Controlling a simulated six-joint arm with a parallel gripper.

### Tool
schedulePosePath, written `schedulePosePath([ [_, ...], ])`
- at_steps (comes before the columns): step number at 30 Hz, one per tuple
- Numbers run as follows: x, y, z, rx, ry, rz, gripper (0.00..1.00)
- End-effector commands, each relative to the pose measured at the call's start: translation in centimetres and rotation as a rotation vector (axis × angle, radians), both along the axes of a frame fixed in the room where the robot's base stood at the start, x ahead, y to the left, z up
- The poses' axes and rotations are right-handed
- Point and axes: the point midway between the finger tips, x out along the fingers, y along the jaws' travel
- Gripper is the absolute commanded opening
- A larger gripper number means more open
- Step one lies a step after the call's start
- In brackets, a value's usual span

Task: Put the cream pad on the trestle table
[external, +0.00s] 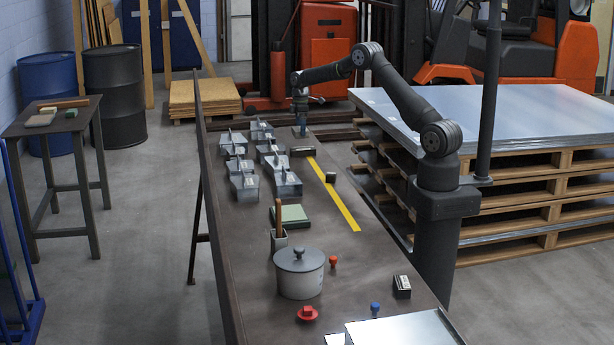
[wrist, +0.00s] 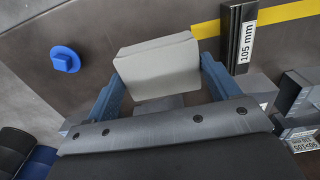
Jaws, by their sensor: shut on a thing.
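My gripper (wrist: 160,85) is shut on a pale cream-grey pad (wrist: 158,65), with one blue finger at each side of it. In the external view my gripper (external: 300,103) is over the far end of a long dark table (external: 240,270) with slanted legs, which looks like the trestle table. The held pad is too small there to make out clearly. A smaller four-legged table (external: 20,131) stands apart at the left. It carries a flat cream piece (external: 41,120), a green block and a brown bar.
The long table holds several grey metal pieces (external: 243,185), a green pad (external: 290,216), a lidded pot (external: 299,273) and a yellow strip (external: 335,200). A block marked 105 mm (wrist: 237,45) and a blue knob (wrist: 64,59) are near my gripper. Stacked sheets stand at the right.

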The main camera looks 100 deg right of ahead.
Motion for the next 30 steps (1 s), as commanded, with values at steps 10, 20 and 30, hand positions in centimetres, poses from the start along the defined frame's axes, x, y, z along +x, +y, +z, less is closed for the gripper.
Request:
schedulePosePath([
  [10, 1.3, 0.1, -2.6, 0.003, 0.002, -0.001, 0.58],
  [20, 1.3, 0.0, -4.8, 0.000, 0.000, 0.000, 0.58],
  [30, 1.3, 0.0, -5.0, 0.000, 0.000, 0.000, 1.00],
])
